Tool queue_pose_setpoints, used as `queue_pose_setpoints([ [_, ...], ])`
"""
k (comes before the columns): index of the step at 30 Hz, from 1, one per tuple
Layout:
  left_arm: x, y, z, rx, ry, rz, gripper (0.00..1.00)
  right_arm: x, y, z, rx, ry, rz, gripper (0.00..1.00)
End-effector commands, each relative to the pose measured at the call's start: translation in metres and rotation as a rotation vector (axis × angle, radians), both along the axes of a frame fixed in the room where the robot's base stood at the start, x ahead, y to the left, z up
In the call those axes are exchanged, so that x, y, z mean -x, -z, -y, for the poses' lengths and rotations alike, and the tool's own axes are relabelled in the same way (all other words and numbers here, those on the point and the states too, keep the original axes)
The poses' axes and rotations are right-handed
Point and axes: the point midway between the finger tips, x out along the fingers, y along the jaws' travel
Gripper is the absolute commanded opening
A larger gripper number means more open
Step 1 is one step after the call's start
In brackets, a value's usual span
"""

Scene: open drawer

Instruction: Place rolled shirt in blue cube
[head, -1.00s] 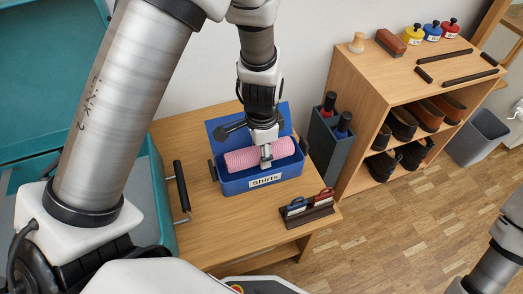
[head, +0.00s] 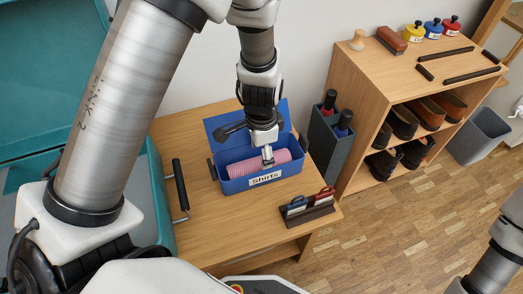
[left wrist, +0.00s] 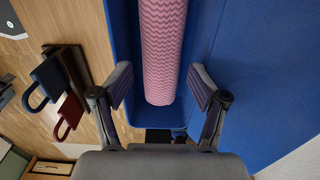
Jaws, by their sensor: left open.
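The rolled pink shirt (head: 244,169) lies lengthwise inside the blue box (head: 234,187), which has a "Shirts" label and a raised lid at the back. My left gripper (head: 267,156) points down over the box from above. In the left wrist view my left gripper (left wrist: 160,90) is open, with one finger on either side of the pink roll (left wrist: 163,45). Blue box walls (left wrist: 122,70) show around the roll there. My right gripper is not in view.
The box stands on a wooden table (head: 215,230). A holder with red and blue items (head: 306,210) stands in front right. A black handle (head: 180,184) is at left.

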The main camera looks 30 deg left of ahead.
Motion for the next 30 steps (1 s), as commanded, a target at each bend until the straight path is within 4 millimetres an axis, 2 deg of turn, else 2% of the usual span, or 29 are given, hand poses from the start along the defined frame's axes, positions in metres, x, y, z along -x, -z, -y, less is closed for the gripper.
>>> queue_pose_setpoints([
  [4, 0.0, -0.004, 0.0, 0.0, 0.0, 0.001, 0.75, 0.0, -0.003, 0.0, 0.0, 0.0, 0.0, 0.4],
  [8, -0.001, -0.023, 0.0, 0.0, -0.001, 0.003, 0.75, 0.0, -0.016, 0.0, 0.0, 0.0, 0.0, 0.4],
  [15, -0.001, -0.088, 0.0, 0.0, 0.0, 0.004, 0.75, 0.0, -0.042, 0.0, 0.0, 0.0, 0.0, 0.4],
  [18, -0.001, -0.111, 0.0, 0.001, 0.001, 0.004, 0.75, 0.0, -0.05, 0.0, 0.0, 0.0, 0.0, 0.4],
  [21, 0.0, -0.126, 0.0, 0.001, -0.001, 0.002, 0.75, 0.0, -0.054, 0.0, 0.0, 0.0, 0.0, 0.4],
  [24, 0.0, -0.132, 0.0, 0.0, 0.0, 0.001, 0.75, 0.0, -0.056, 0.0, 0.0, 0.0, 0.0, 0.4],
  [30, 0.0, -0.132, 0.0, 0.0, 0.0, 0.0, 0.75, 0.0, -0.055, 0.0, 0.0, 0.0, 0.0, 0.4],
])
